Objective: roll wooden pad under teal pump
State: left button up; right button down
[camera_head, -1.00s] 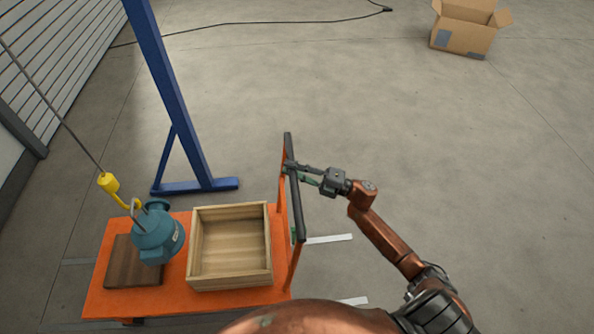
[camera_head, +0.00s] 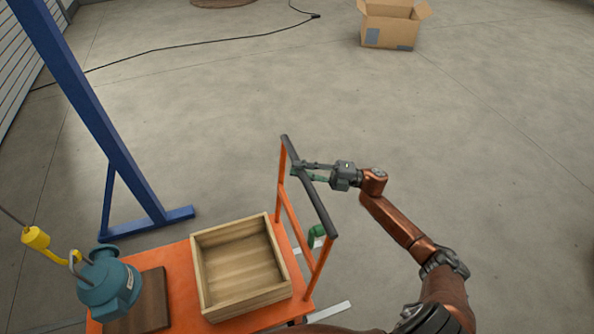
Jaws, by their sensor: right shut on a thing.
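The teal pump (camera_head: 108,284) hangs from a yellow hook (camera_head: 37,238) at lower left. The dark wooden pad (camera_head: 151,306) lies on the orange cart (camera_head: 180,278). The pump covers the pad's left part, with the pad showing to its right; I cannot tell the gap between them. My right gripper (camera_head: 302,173) is shut on the dark bar of the cart's push handle (camera_head: 315,198), near its far end. My left gripper is out of view.
An open wooden crate (camera_head: 240,265) sits on the cart beside the handle. A blue gantry leg (camera_head: 90,110) with a floor foot stands at left. A cardboard box (camera_head: 389,27) and a black cable (camera_head: 200,38) lie far back. The floor at right is mostly clear.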

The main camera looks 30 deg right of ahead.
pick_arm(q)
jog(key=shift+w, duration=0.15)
pick_arm(e)
jog(key=shift+a+f, duration=0.1)
jog(key=shift+f, duration=0.05)
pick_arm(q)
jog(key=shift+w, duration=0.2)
pick_arm(e)
jog(key=c, duration=1.7)
grip_release()
jog(key=shift+c, duration=0.2)
jog(key=shift+s+d, duration=0.1)
jog(key=shift+d, duration=0.2)
jog(key=v, duration=1.1)
jog(key=shift+s+d, duration=0.15)
jog(key=shift+d, duration=0.05)
